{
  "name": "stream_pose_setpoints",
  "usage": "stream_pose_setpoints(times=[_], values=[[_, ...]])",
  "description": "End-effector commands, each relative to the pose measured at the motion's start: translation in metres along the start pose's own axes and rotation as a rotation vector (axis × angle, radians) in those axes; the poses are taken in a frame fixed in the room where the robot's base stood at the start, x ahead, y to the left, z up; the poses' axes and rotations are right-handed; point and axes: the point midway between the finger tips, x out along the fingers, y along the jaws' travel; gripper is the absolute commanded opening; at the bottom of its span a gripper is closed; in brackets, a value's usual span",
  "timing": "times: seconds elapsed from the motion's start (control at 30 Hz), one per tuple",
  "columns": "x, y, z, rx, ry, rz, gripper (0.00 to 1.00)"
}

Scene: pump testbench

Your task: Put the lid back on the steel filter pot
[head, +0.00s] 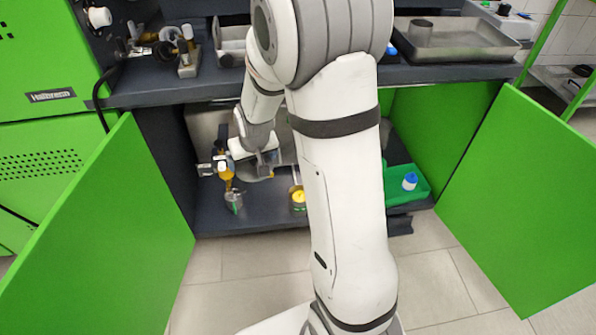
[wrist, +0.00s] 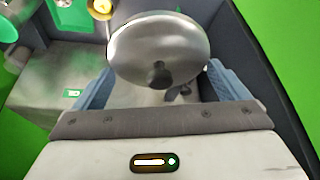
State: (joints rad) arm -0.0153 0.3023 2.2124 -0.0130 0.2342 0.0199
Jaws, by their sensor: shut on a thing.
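A round steel lid (wrist: 150,40) with a dark knob (wrist: 158,74) fills the space between my two blue-grey fingers in the wrist view. I cannot tell for certain which is the filter pot.
An amber fitting (head: 225,175) stands behind the steel cup. A green tray (head: 425,184) with a blue-capped white bottle (head: 410,181) lies at the right. Open green doors (head: 95,225) flank the cabinet. The worktop (head: 150,92) hangs above. A steel box stands at the back.

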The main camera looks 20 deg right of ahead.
Motion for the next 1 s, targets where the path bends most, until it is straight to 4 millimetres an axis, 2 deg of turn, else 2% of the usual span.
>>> stream_pose_setpoints(times=[0.23,0.37,0.47,0.67,0.8,0.9,1.0], values=[[0.0,0.002,0.0,0.004,0.0,0.002,0.71],[0.017,0.009,-0.002,0.017,-0.002,0.007,0.71],[0.049,0.025,-0.008,0.044,-0.004,0.017,0.71],[0.149,0.083,-0.017,0.128,-0.007,0.05,0.71],[0.216,0.127,-0.014,0.185,-0.005,0.073,0.71],[0.255,0.153,-0.008,0.216,-0.004,0.088,0.71],[0.283,0.172,-0.003,0.241,-0.003,0.099,0.71]])
